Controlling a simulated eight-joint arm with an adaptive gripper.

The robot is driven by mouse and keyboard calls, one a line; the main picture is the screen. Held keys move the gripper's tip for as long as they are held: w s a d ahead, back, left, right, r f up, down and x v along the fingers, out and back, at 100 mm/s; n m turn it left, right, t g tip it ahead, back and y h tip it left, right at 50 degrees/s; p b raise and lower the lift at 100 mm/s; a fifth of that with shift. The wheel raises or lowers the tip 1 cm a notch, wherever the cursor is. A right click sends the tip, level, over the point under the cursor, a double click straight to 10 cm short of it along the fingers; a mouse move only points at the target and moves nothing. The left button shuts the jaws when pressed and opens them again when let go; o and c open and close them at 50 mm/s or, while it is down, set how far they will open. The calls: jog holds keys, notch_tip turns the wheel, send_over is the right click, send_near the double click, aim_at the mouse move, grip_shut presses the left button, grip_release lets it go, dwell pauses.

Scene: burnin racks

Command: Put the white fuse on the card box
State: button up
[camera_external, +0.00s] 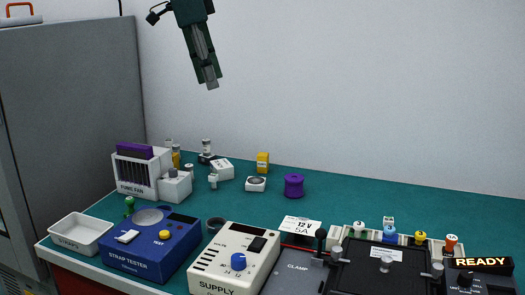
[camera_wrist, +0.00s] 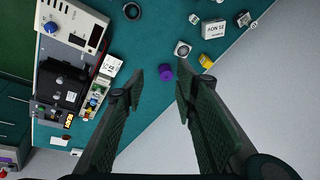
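A small white upright piece (camera_external: 213,181), which looks like the white fuse, stands on the green bench in front of a white box. It also shows in the wrist view (camera_wrist: 194,18) near the top. The white box (camera_external: 222,169) has dark print on it and may be the card box; I cannot tell for sure. It also shows in the wrist view (camera_wrist: 213,30). My gripper (camera_external: 211,84) hangs high above the bench, against the wall, well clear of both. In the wrist view my gripper (camera_wrist: 160,80) has its fingers apart with nothing held between them.
A purple spool (camera_external: 293,185), a yellow block (camera_external: 263,162) and a white square piece (camera_external: 255,184) stand nearby. The bench's back right is clear.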

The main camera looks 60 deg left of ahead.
jog(key=s+d+r+n+t, duration=0.1)
jog(key=s+d+r, duration=0.15)
jog(key=d, duration=0.75)
jog(key=s+d+r+t, duration=0.1)
jog(key=s+d, duration=0.3)
jog(key=d, duration=0.5)
jog(key=s+d+f+t, duration=0.1)
jog(key=s+d, duration=0.4)
jog(key=d, duration=0.2)
jog(key=s+d+f+n+t+h, duration=0.1)
jog(key=s+d+f, duration=0.1)
jog(key=s+d, duration=0.4)
jog(key=shift+d+f, duration=0.3)
jog(key=shift+d, duration=0.65)
